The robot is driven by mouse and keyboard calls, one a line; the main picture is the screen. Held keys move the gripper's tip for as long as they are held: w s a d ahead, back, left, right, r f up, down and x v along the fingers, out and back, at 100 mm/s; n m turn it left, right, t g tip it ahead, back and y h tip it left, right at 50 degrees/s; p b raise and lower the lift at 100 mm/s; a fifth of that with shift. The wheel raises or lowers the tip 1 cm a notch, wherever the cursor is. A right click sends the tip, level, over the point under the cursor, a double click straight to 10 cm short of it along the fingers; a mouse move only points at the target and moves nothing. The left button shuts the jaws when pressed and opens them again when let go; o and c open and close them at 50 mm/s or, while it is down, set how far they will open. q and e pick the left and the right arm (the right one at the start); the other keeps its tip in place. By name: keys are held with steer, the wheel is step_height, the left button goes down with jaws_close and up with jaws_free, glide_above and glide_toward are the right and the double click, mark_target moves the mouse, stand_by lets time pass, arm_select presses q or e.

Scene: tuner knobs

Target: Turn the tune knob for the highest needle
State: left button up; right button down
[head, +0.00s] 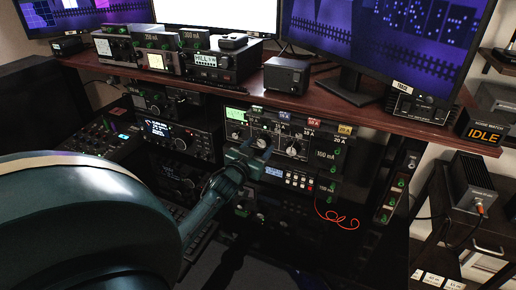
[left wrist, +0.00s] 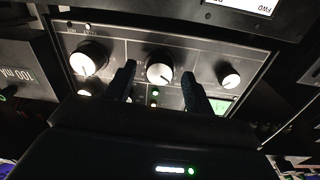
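In the left wrist view, which looks inverted, three knobs show: a left one (left wrist: 88,59), a middle one (left wrist: 159,71) and a smaller right one (left wrist: 229,78). The open fingers of the left gripper (left wrist: 160,76) stand on either side of the middle knob, with gaps. Knob labels are too small to read. A green-lit meter (head: 235,114) shows; its needle is unclear. My right gripper is out of view.
Dark radios (head: 180,139) stand left of the tuner. A box marked mA (head: 325,155) adjoins its right side. The wooden shelf (head: 385,118) overhangs it, carrying monitors and small devices. A red coiled cable (head: 337,219) hangs below right.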

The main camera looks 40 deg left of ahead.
arm_select(q)
steer(key=c, duration=0.9)
steer(key=shift+c, duration=0.2)
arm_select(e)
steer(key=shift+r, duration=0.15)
arm_select(q)
steer(key=shift+m+p, duration=0.4)
steer(key=shift+m, duration=0.7)
steer(key=m, duration=0.3)
steer(key=shift+p, duration=0.35)
steer(key=shift+m, duration=0.8)
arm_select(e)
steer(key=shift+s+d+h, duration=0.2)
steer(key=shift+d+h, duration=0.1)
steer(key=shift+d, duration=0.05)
arm_select(q)
steer(key=o, duration=1)
steer(key=shift+c, duration=0.2)
